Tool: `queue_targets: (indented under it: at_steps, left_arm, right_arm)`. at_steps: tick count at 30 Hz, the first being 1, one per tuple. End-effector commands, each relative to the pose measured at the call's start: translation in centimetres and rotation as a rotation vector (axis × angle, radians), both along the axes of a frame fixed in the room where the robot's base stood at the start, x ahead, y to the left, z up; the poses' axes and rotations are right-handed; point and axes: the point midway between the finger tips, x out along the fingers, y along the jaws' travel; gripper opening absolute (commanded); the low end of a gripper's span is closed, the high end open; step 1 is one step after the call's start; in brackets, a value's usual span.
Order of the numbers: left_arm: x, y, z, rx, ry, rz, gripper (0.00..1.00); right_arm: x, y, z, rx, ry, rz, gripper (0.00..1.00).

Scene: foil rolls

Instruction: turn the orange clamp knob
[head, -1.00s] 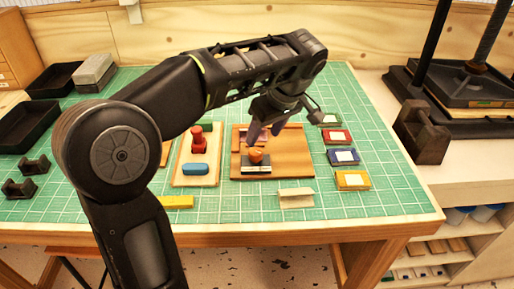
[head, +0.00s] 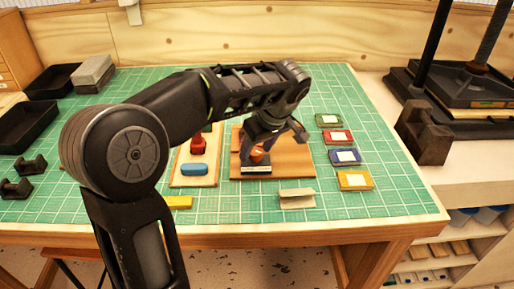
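The orange clamp knob (head: 257,154) sits on a dark and light clamp block (head: 257,169) at the front left of a brown wooden board (head: 296,166). My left gripper (head: 257,152) points down over the knob, with its dark fingers around it and hiding part of it. Whether the fingers press on the knob or stand a little apart from it, I cannot tell. My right gripper is not in view.
To the left, a light board (head: 181,181) holds a red-handled stamp (head: 198,146) and a blue block (head: 194,169). Several coloured boxes, one yellow (head: 355,180), line the right. The mat's front right is clear.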

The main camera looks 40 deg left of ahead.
Motion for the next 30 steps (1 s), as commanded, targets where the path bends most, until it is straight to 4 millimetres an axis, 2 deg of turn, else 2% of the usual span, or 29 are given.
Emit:
queue_targets:
  at_steps: [2, 20, 30]
  left_arm:
    - [0.01, -0.01, 0.02, 0.0, 0.0, 0.0, 0.5]
    - [0.0, -0.03, 0.04, 0.0, 0.0, 0.0, 0.01]
    - [-0.02, -0.03, 0.0, -0.001, 0.0, -0.014, 0.0]
  right_arm:
    - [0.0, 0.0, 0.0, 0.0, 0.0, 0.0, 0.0]
    - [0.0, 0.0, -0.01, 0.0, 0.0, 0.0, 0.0]
    - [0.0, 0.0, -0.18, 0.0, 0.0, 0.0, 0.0]
